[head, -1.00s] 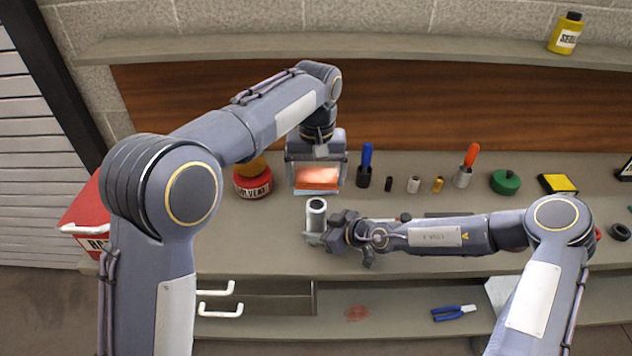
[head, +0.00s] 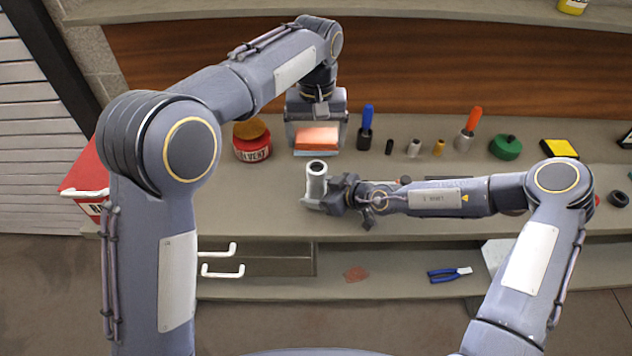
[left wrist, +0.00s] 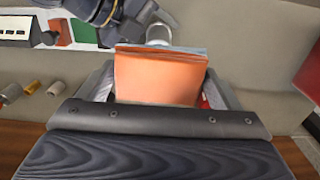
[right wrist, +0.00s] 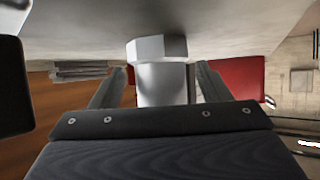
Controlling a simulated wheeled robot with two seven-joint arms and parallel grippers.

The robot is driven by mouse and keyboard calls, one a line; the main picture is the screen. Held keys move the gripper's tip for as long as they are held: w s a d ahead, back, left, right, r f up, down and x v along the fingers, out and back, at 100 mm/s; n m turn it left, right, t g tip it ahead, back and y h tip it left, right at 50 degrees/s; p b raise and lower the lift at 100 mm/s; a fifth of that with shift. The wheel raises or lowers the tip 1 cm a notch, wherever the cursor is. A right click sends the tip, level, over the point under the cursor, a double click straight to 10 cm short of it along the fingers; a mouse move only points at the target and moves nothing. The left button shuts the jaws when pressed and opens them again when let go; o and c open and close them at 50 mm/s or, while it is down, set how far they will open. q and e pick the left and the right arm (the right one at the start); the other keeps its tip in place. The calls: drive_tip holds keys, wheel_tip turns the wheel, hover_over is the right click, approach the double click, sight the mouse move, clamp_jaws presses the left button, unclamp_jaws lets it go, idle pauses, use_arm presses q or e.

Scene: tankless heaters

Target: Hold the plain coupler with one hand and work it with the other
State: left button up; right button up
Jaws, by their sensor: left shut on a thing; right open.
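The plain coupler (head: 316,182) is a grey, open-topped cylinder standing upright on the bench. In the right wrist view the coupler (right wrist: 162,82) shows a wider hex-shaped end. My right gripper (head: 330,194) is open, low over the bench, with its fingers on either side of the coupler; gaps show between the fingers and its body. My left gripper (head: 317,138) points down behind the coupler, shut on an orange block (head: 317,139) with a thin grey-blue layer. The block (left wrist: 160,78) fills the space between the fingers in the left wrist view.
A red solvent can (head: 252,150) stands left of the orange block. To its right are a blue-handled tool (head: 367,118), several small fittings, an orange-handled tool (head: 474,119) and a green lid (head: 506,147). Pliers (head: 449,273) lie on the lower shelf. A red box (head: 85,185) is far left.

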drive_tip(key=v, duration=1.2)
